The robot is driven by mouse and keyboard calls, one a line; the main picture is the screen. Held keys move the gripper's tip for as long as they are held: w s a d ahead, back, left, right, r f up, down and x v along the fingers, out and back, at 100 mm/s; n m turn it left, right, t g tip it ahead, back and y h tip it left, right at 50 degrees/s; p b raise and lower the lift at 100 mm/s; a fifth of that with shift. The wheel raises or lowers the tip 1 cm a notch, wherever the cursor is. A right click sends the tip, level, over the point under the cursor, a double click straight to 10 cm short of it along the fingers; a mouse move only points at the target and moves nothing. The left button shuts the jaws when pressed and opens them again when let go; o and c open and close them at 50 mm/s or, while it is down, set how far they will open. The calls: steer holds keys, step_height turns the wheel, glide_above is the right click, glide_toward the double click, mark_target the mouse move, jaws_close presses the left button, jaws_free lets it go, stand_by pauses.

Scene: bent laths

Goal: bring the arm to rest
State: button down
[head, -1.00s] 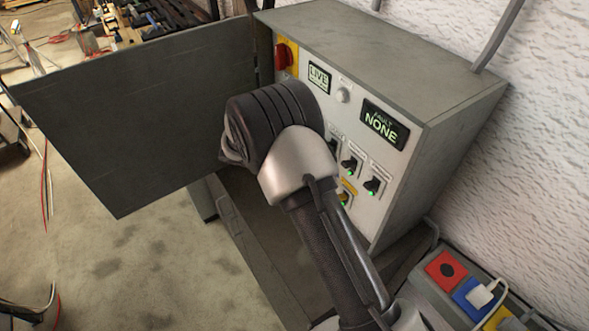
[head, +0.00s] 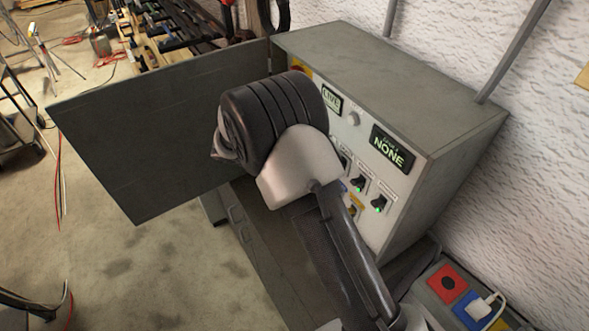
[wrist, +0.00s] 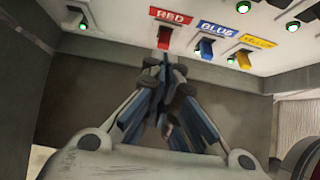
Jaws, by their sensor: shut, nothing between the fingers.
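My gripper (wrist: 165,72) shows in the wrist view with its dark, blue-edged fingers drawn together and nothing between them. Its tips are below the row of switches in the picture, close to the red switch (wrist: 165,37); I cannot tell whether they touch. The blue switch (wrist: 205,48) and yellow switch (wrist: 243,59) are to the right, under matching labels. In the head view my arm crosses in front of the grey cabinet (head: 440,185), and my gripper is hidden behind it.
The cabinet door (head: 150,130) stands open to the left. A LIVE display (head: 331,98) and a fault display (head: 391,150) reading NONE are on the front. A socket box (head: 447,283) with a white plug is at lower right. Floor at left is mostly clear.

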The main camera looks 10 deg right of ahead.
steer(key=shift+f, duration=0.1)
stand_by(0.3)
steer(key=s+d+r+m+g+y+b, duration=0.1)
steer(key=s+d+r+m+y+b, duration=0.2)
steer(key=s+m+b, duration=0.4)
steer(key=s+d+r+m+y+b, duration=0.1)
steer(key=s+d+r+m+b, duration=0.3)
steer(key=s, duration=0.6)
steer(key=s+a+f+m+t+y+b, duration=0.1)
steer(key=s+f+m+y+b, duration=0.1)
steer(key=s+m+b, duration=0.3)
steer(key=s+a+f+m+t+y+b, duration=0.1)
steer(key=s+m+b, duration=0.4)
steer(key=s, duration=0.8)
step_height(320, 180, down, 2)
steer(key=shift+a+f+m+y+b, duration=0.15)
steer(key=shift+a+m+y+b, duration=0.25)
steer(key=shift+a+m, duration=0.3)
